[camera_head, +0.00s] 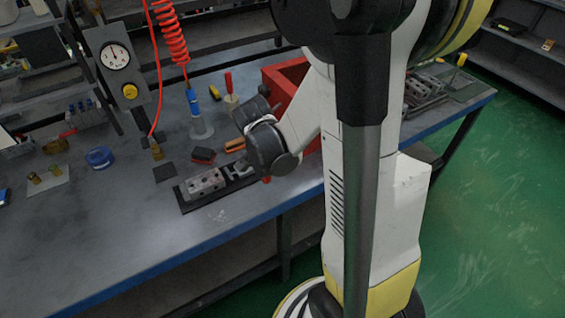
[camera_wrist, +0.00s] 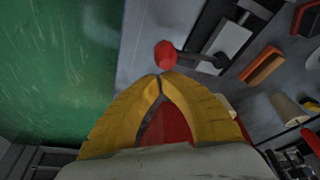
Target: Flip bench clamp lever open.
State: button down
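In the wrist view, a lever with a round red knob (camera_wrist: 165,54) and a dark stem (camera_wrist: 205,61) lies just beyond my fingertips. My gripper (camera_wrist: 160,77) has two yellow fingers whose tips come together right beside the knob. The tips look closed on nothing; whether they touch the knob I cannot tell. A grey block (camera_wrist: 226,36) on a dark base sits near the lever. In the head view, a dark fixture plate with grey blocks (camera_head: 205,183) lies near the bench's front edge. My arm's end hides the lever and my fingers there.
The bench (camera_head: 120,225) has a blue front edge, with green floor (camera_head: 490,210) beyond. An orange piece (camera_wrist: 262,66) and a beige cone-shaped thing (camera_wrist: 286,109) stand near the fixture. A red bin (camera_head: 283,78) is behind my arm. A red coiled hose (camera_head: 173,40) hangs above the bench.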

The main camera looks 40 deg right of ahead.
jog(key=shift+a, duration=0.3)
jog(key=shift+a+f, duration=0.1)
jog(key=shift+a, duration=0.05)
dwell(0.3)
jog(key=d, duration=0.2)
jog(key=d+r, duration=0.1)
jog(key=d, duration=0.1)
jog(key=shift+w+d, duration=0.1)
jog(key=shift+w, duration=0.2)
jog(key=w+p+v, duration=0.1)
jog(key=p+v, duration=0.3)
jog(key=v, duration=0.5)
jog(key=shift+s, duration=0.3)
jog(key=shift+r, duration=0.1)
jog(key=s+a+r+n+t+y, duration=0.1)
jog(key=s+a+r+n+t, duration=0.2)
jog(key=a+r+n, duration=0.2)
jog(key=s+a+r+n+t+y, duration=0.2)
jog(key=s+a+r+n+t, duration=0.1)
jog(key=a+n, duration=0.6)
notch_tip(320, 180, up, 3)
jog(key=shift+s+a+f, duration=0.1)
jog(key=shift+s+a, duration=0.65)
jog(key=shift+a, duration=0.3)
